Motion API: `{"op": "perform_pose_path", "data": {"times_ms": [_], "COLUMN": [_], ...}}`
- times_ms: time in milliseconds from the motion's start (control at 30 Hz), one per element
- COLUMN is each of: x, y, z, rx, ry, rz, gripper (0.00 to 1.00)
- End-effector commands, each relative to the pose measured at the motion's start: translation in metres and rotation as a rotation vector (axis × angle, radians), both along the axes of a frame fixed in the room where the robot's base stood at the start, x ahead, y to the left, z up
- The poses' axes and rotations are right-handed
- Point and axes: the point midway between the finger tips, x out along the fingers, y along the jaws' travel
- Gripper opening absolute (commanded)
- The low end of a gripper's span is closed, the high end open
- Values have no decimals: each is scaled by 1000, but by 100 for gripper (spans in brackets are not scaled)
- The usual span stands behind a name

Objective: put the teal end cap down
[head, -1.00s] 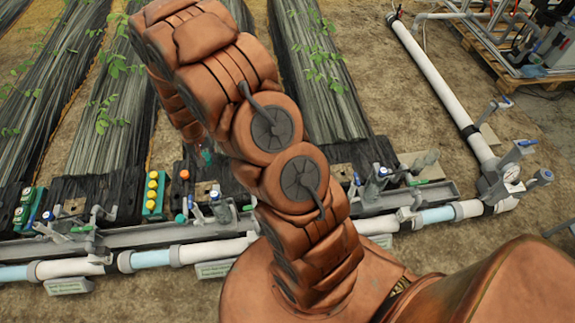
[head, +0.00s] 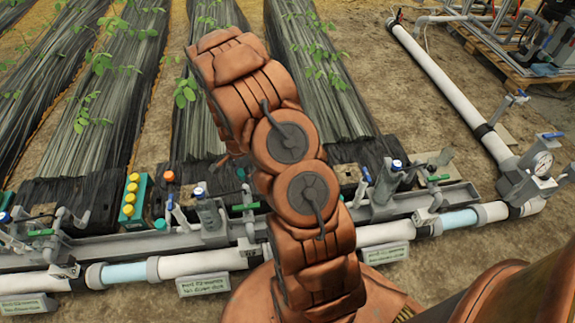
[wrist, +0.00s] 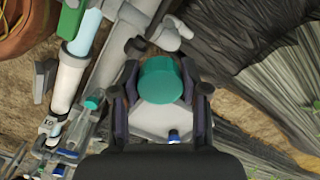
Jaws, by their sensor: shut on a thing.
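The teal end cap (wrist: 160,80) is between the two dark fingers of my gripper (wrist: 162,88) in the wrist view, with its round face toward the camera. My gripper is shut on it. A pale grey surface (wrist: 158,122) shows just below the cap in the picture; I cannot tell whether the cap touches it. In the head view my arm hides most of the gripper, and I cannot make out the held cap for sure.
A grey rail (head: 110,246) with valves and a white pipe (head: 200,263) runs across the front. A green block with yellow caps (head: 133,198) and an orange cap (head: 168,176) stand behind it. Black-covered plant rows (head: 210,110) lie beyond. A pressure gauge (head: 542,163) stands at right.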

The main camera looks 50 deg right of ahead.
Motion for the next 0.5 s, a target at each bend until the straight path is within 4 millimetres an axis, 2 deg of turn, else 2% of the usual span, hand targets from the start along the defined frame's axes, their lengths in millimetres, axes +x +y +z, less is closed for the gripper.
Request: {"op": "perform_pose_path", "data": {"times_ms": [33, 100, 333, 500], "x": [-2, -3, -5, -6], "y": [-5, -10, -24, -55], "z": [-16, -24, -32, -35], "rx": [-1, -1, -1, -1], "ry": [0, -1, -3, -5], "rz": [-37, -79, -137, -139], "gripper": [11, 11, 11, 11]}}
